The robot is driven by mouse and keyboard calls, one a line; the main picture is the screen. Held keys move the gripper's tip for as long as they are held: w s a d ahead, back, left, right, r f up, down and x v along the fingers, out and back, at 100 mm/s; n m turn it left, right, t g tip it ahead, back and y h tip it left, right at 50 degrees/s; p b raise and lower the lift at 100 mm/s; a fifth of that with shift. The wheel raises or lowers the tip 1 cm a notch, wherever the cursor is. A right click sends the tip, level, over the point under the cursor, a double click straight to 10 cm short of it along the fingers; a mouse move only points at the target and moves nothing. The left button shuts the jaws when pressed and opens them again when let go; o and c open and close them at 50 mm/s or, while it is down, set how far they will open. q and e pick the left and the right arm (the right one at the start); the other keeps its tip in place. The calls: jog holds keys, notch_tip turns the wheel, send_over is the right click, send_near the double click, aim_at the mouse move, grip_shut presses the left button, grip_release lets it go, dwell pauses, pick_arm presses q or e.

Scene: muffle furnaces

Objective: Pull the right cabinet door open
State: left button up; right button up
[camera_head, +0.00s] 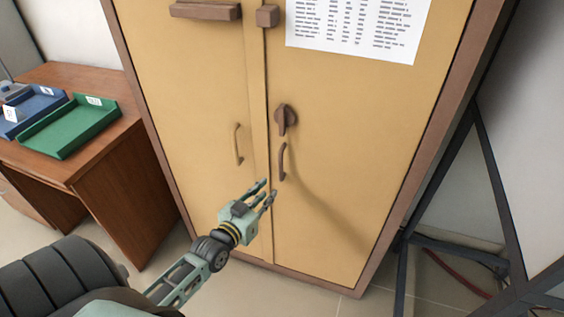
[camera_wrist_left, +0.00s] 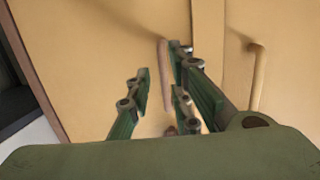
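The tan cabinet's right door (camera_head: 350,140) appears shut in the head view. It carries a brown curved handle (camera_head: 282,162) near its left edge, with a brown lock knob (camera_head: 286,118) just above. My left gripper (camera_head: 268,190) is open and empty, just below and in front of this handle. In the left wrist view, the handle (camera_wrist_left: 164,70) shows beyond and between the spread fingers (camera_wrist_left: 160,82); contact cannot be made out. My right gripper is in neither view.
The left door (camera_head: 190,90) has a tan handle (camera_head: 238,144). A wooden desk (camera_head: 120,170) with green (camera_head: 70,128) and blue (camera_head: 32,112) trays stands at left. A dark metal frame (camera_head: 490,160) stands right of the cabinet. Some floor (camera_head: 310,300) before the cabinet is clear.

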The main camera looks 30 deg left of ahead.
aim_at(281, 162)
pick_arm(q)
jog(key=shift+t, duration=0.7)
jog(key=w+r, duration=0.2)
jog(key=w, duration=0.1)
jog(key=w+r, duration=0.1)
jog(key=w, duration=0.2)
jog(key=w+r, duration=0.2)
jog(key=w, duration=0.1)
jog(key=shift+a+r, duration=0.3)
jog(key=shift+a, duration=0.1)
jog(key=shift+w, duration=0.15)
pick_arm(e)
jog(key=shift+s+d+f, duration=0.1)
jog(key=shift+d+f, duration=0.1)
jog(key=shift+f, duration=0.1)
pick_arm(q)
jog(key=c, duration=0.4)
grip_shut()
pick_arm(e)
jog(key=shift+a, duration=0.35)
